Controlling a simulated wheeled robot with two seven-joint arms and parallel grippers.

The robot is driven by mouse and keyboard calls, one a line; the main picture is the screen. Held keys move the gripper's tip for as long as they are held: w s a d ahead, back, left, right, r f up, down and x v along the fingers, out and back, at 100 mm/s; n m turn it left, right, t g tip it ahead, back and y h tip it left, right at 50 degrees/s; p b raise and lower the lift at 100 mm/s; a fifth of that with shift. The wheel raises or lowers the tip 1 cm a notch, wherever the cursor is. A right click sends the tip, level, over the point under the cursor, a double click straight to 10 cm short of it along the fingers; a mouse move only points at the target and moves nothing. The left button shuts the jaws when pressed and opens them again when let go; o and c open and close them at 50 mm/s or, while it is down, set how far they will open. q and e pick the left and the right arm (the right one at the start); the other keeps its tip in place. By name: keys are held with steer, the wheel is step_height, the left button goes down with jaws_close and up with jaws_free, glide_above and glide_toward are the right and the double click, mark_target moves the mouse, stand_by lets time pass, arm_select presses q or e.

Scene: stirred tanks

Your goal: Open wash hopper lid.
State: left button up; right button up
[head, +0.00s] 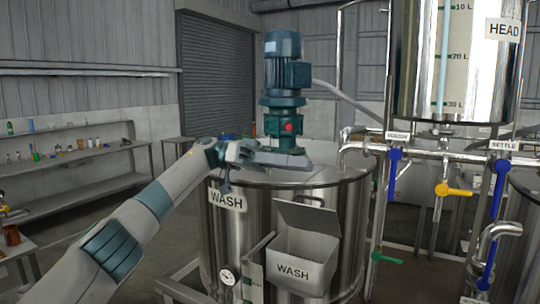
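The wash hopper (293,271) is a grey metal box labelled WASH on the front of the steel wash tank (335,200). Its lid (308,217) is a flat grey plate that stands raised and tilted at the back of the box, so the hopper's mouth shows open. My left arm reaches in from the lower left. My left gripper (226,184) is above and to the left of the lid, by the tank's top rim, apart from the lid. My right gripper is out of view.
A green motor (285,85) stands on the tank top close to my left gripper. Pipes with blue (394,168), yellow (452,190) and green (387,258) valve handles stand at the right. A gauge (227,277) sits low on the tank. Shelves (75,160) with bottles are at the far left.

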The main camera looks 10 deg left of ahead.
arm_select(q)
steer(key=shift+w+a, duration=0.2)
steer(key=shift+a, duration=0.3)
steer(key=shift+v, duration=1.25)
steer(key=v, duration=0.3)
steer(key=shift+w, duration=0.2)
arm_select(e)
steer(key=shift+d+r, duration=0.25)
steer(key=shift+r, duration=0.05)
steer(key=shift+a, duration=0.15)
